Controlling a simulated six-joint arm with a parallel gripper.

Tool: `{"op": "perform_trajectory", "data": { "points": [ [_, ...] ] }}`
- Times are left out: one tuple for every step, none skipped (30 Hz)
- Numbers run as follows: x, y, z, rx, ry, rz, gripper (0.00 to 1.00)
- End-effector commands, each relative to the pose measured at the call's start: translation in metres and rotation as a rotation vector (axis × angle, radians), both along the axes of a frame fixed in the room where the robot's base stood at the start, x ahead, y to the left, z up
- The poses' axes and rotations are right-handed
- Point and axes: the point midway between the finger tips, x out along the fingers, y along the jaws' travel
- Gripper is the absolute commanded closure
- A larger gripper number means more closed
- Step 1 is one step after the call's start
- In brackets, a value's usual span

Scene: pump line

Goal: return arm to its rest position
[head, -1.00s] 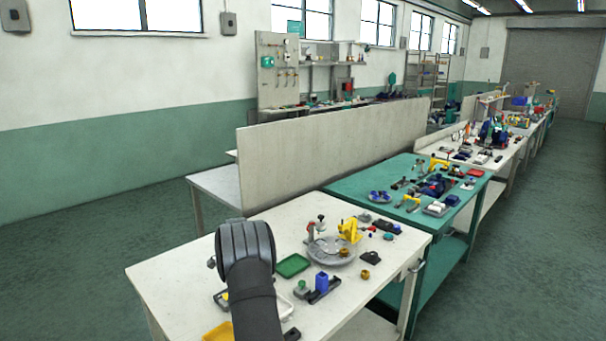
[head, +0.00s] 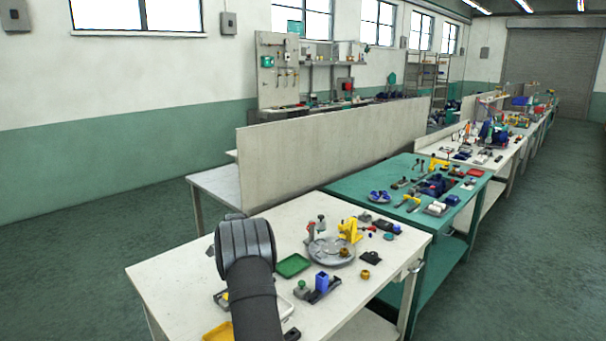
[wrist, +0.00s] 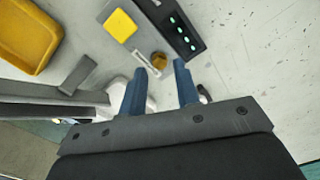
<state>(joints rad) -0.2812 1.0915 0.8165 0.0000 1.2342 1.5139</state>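My gripper shows in the wrist view (wrist: 160,88), its two blue fingers apart with nothing between them. It hangs above the white table (head: 190,262). In the head view my dark arm stands over the front left of this table and hides the gripper and part of the table top. Beyond the fingertips in the wrist view lie a small round brass-coloured piece (wrist: 158,60), a yellow square block (wrist: 120,25) and a black strip with green lights (wrist: 172,25).
A yellow tray (wrist: 28,32) lies near my gripper. On the white table are a green tray (head: 293,265), a round grey plate (head: 330,252) with a yellow fixture (head: 349,230), and a blue block (head: 322,281). A green table (head: 345,186) adjoins behind. The table's left end is clear.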

Motion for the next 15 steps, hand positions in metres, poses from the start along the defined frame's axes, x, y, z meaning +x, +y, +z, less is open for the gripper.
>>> {"op": "perform_trajectory", "data": {
  "points": [
    [0.001,0.000,0.013,0.002,-0.005,0.001,0.71],
    [0.001,0.000,0.019,0.002,-0.005,0.002,0.71],
    [0.000,0.000,0.026,0.001,-0.003,0.002,0.71],
    [0.000,0.000,0.032,0.001,-0.004,0.003,0.71],
    [-0.001,0.000,0.018,-0.001,0.004,0.003,0.71],
    [-0.001,0.000,0.008,-0.002,0.006,0.003,0.71],
    [-0.001,0.000,0.003,-0.001,0.004,0.003,0.71],
    [-0.001,0.000,-0.003,-0.001,0.004,0.004,0.71],
    [-0.001,0.000,-0.011,-0.001,0.003,0.004,0.71],
    [-0.001,0.000,-0.017,-0.001,0.003,0.004,0.71],
    [0.000,0.000,-0.020,0.000,0.001,0.011,0.71],
    [0.000,0.000,-0.017,0.001,-0.002,0.049,0.71],
    [0.000,0.000,-0.017,0.000,-0.001,0.075,0.71],
    [0.000,0.000,-0.017,0.000,-0.001,0.100,0.71],
    [0.000,0.000,-0.017,0.000,-0.001,0.133,0.71]
  ]
}}
